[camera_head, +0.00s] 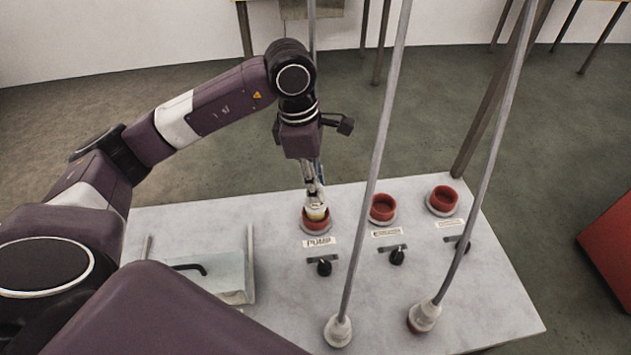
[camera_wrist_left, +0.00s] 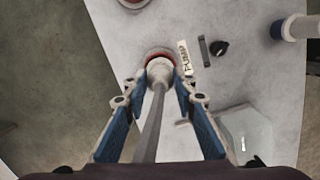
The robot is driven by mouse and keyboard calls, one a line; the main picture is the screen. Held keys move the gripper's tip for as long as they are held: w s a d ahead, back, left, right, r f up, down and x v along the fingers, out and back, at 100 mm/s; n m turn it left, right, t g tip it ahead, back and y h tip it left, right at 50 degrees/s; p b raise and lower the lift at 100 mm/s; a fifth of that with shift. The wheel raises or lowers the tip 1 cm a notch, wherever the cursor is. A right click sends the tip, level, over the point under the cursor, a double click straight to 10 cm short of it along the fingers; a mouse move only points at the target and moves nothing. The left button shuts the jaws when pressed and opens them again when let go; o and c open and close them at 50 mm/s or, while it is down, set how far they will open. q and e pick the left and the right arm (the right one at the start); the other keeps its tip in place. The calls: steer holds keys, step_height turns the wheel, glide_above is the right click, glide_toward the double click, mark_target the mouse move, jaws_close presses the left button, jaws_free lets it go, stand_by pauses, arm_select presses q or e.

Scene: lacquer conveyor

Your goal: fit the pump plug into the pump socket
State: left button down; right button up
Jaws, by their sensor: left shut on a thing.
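The pump socket (camera_head: 318,226) is a red ring on a pale base, behind the label reading PUMP (camera_head: 319,242); it also shows in the left wrist view (camera_wrist_left: 161,52). My left gripper (camera_head: 315,197) is above it, pointing down, shut on the pump plug (camera_head: 317,212), a cream-white plug. In the left wrist view the plug (camera_wrist_left: 159,69) is between the fingertips, with a grey cable running back toward the camera. The plug's lower end is at the socket's mouth, with the red rim around it. I cannot tell how deep it sits. My right gripper is not in view.
Two more red sockets (camera_head: 383,208) (camera_head: 444,199) are to the right, with labels and black knobs (camera_head: 397,257) in front. Two plugs (camera_head: 338,329) (camera_head: 424,316) with tall grey cables stand near the front edge. A clear-sided box (camera_head: 216,275) is at the left.

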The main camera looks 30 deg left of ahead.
arm_select(q)
steer(key=shift+f+b, duration=0.9)
steer(key=shift+f, duration=0.1)
steer(key=c, duration=1.5)
jaws_free()
step_height(320, 180, up, 12)
steer(key=a, duration=0.1)
steer(key=shift+s+a, duration=0.3)
steer(key=shift+s, duration=0.05)
steer(key=shift+f, duration=0.1)
